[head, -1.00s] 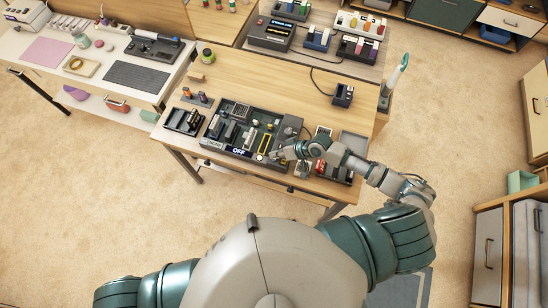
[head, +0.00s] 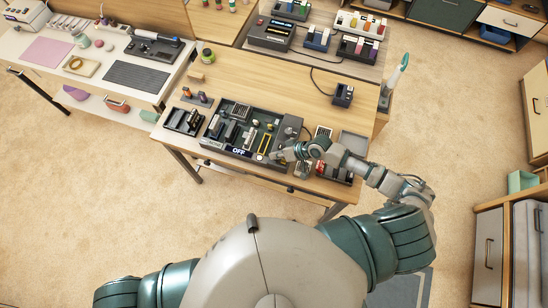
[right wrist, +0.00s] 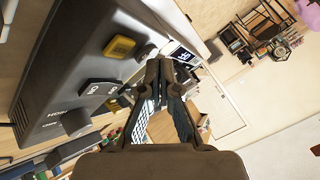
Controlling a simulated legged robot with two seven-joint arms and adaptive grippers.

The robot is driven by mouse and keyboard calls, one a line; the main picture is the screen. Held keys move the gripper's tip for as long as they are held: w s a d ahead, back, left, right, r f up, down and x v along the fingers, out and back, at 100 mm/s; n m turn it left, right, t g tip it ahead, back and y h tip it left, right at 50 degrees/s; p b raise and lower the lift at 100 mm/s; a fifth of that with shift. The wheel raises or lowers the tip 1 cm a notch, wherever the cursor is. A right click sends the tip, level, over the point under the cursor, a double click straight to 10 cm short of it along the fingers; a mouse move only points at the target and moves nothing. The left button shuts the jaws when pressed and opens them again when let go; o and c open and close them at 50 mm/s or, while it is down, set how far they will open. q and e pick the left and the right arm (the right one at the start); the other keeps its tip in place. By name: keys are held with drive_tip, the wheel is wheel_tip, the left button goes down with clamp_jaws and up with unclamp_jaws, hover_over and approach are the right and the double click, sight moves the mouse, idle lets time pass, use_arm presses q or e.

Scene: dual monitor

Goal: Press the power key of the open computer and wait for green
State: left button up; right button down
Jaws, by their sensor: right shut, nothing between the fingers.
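The open computer (head: 222,118) is a dark case with its parts exposed, lying on the wooden table. A display (head: 238,152) on its front edge reads OFF, and it also shows tilted in the right wrist view (right wrist: 184,54). My right gripper (head: 276,156) is shut and empty at the case's front right corner. In the right wrist view, its fingertips (right wrist: 153,66) are close to the dark panel. A yellow key (right wrist: 119,47) and a black key (right wrist: 100,87) stand on that panel. I cannot tell which key is the power key, or whether the fingertips touch anything. My left gripper is out of view.
A dark parts tray (head: 184,121) stands left of the computer, and a grey tray (head: 353,142) stands to its right beyond my forearm. A small black device (head: 343,96) with a cable sits at the back right. The table's middle back is mostly clear.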

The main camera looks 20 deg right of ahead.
drive_tip(key=shift+f, duration=0.35)
idle(0.5)
drive_tip(key=shift+r+p, duration=0.7)
drive_tip(key=shift+r, duration=0.15)
wheel_tip(320, 180, up, 5)
drive_tip(key=p, duration=0.5)
drive_tip(key=shift+r, duration=0.1)
idle(0.5)
